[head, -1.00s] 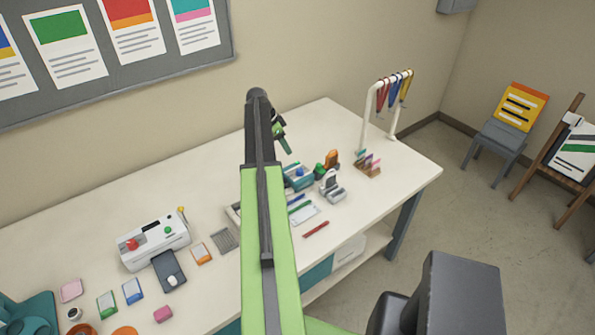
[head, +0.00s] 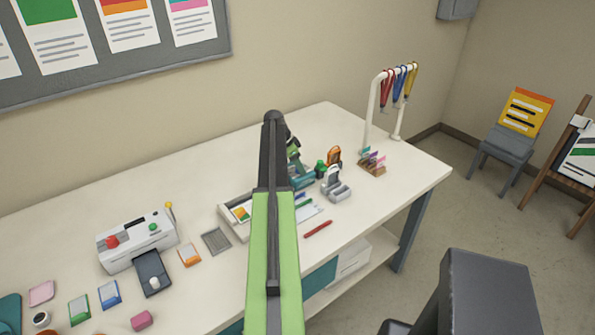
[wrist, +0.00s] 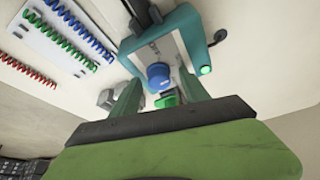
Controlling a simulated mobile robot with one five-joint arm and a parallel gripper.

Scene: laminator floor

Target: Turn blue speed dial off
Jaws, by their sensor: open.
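The blue speed dial (wrist: 158,74) shows in the wrist view on the front of a teal machine (wrist: 187,35). A green knob (wrist: 166,99) sits just below it in the picture, and a small lit green button (wrist: 205,70) is to the right. My gripper (wrist: 158,84) is open, with one green finger on each side of the dial in the picture. I cannot tell whether the fingers touch it. In the head view the teal machine (head: 304,181) is partly behind my arm, and the dial is hidden there.
A grey device (head: 336,186) and an orange-topped item (head: 334,157) stand just right of the teal machine. A white lanyard stand (head: 369,115) is at the table's right end. A white machine (head: 137,240) with red and green knobs stands at left. Spiral coils (wrist: 83,33) lie near the teal machine.

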